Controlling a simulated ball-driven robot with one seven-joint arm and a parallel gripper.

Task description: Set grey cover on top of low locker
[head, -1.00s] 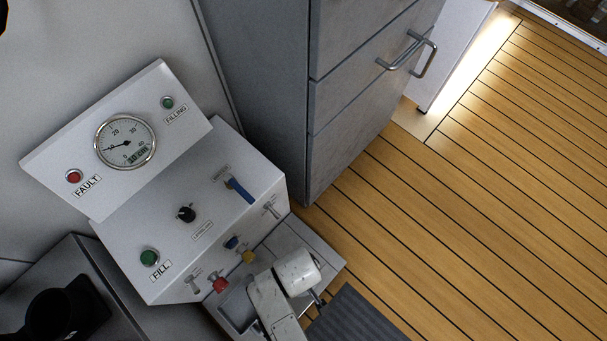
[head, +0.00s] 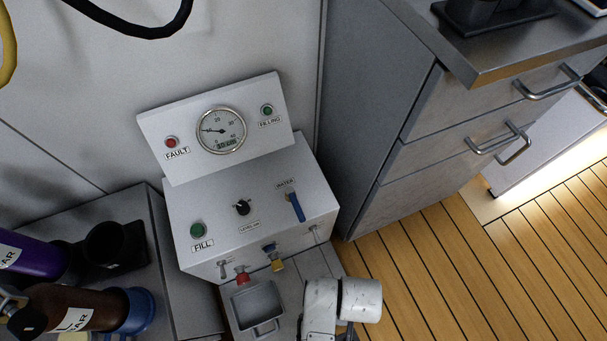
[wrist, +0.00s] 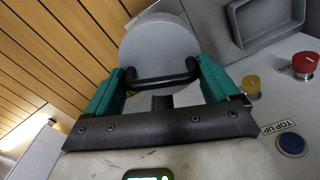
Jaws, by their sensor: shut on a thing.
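My gripper (wrist: 158,92), with green fingers, is shut on the black bar handle (wrist: 155,77) of the round grey cover (wrist: 160,42) in the wrist view. The cover's flat disc lies beyond the fingertips. In the head view my white wrist shows at the lower middle, but the fingers and cover cannot be made out. A low grey unit (head: 294,272) with a square recess (head: 258,303) stands in front of the panel. Another low grey cabinet (head: 190,290) stands at the left. I cannot tell which of these is the low locker.
The white fill panel (head: 250,205) with gauge, knobs and levers stands close behind my wrist. Bottles (head: 75,308) and a black holder (head: 112,245) occupy the left cabinet. A tall grey drawer unit (head: 400,130) stands right. Wooden floor (head: 430,270) is clear at lower right.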

